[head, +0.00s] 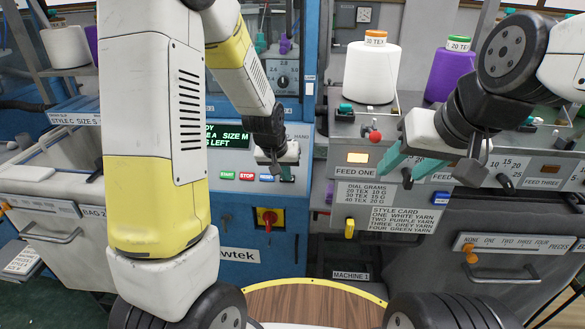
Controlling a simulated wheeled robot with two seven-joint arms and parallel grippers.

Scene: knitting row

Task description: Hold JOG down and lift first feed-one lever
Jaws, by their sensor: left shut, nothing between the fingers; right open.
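My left gripper (286,172) is shut and empty, pointing down at the blue machine's button row. Its tip is at the right end of the row, over or against the button there. I cannot tell whether it presses, and the JOG label is not readable. A blue button (266,178) shows just left of the tip. My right gripper (408,168) is open and empty, its teal fingers spread in front of the feed panel. The first feed-one lever, with a red ball knob (374,137), stands above the FEED ONE label (355,171), left of the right gripper and apart from it.
A green START button (227,175) and red STOP button (246,176) are further left. A red and yellow switch (268,218) is below. A white yarn cone (372,72) and a purple cone (447,73) stand above the feeds. My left arm hides much of the left side.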

